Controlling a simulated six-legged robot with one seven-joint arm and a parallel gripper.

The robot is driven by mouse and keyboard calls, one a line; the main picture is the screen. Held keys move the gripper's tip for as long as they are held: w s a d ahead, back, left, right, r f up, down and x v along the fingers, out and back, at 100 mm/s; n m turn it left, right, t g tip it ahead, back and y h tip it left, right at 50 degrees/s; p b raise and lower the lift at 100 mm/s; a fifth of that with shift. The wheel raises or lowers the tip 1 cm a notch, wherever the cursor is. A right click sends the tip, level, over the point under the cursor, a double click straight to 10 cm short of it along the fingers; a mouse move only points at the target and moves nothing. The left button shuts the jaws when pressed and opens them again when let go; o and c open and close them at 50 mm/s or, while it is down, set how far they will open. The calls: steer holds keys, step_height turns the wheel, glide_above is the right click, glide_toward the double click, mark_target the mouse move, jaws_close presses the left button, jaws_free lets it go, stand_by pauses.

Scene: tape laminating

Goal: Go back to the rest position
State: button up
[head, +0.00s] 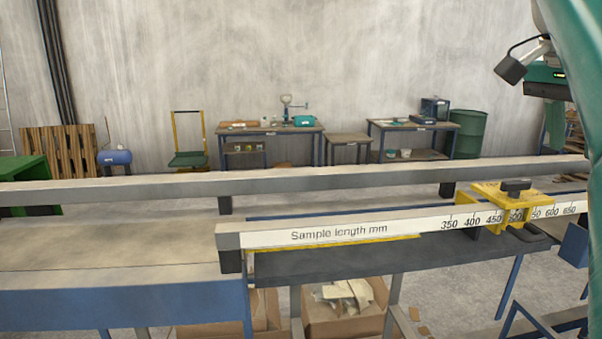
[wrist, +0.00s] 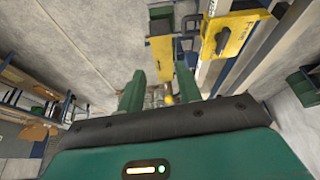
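My gripper (wrist: 158,82) shows in the wrist view as two green fingers standing well apart, with nothing held between them. Beyond the fingertips hang yellow parts: a yellow block (wrist: 160,52) near the middle and a yellow clamp piece (wrist: 232,32) with a dark knob to the right, on pale rails. In the head view, green parts of my arm fill the upper right; the fingertips do not show clearly there. The yellow sliding stop (head: 505,202) with a black knob sits on the scale rail (head: 340,234), around the 450 to 550 marks, apart from my arm.
The long bench (head: 100,250) with its rear rail (head: 300,180) crosses the front. Cardboard boxes (head: 345,308) stand beneath it. Work tables (head: 270,130), a stool-like table (head: 348,139) and a green drum (head: 469,134) stand along the back wall. Open floor lies between.

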steer(key=s+a+f+n+t+y, duration=0.1)
steer(key=a+f+n, duration=0.4)
steer(key=f, duration=0.7)
steer(key=s+a+f+n+t+y, duration=0.2)
steer(key=a+f+n, duration=0.3)
steer(key=a+f, duration=0.5)
steer(key=s+a+f+n+t+y, duration=0.1)
steer(key=s+a+f+n, duration=0.2)
steer(key=f, duration=1)
steer(key=a+n, duration=0.3)
steer(key=a, duration=0.1)
steer(key=shift+s+a+f+t, duration=0.25)
steer(key=shift+a+f+t, duration=0.1)
steer(key=shift+a+t, duration=0.05)
steer(key=shift+d, duration=0.2)
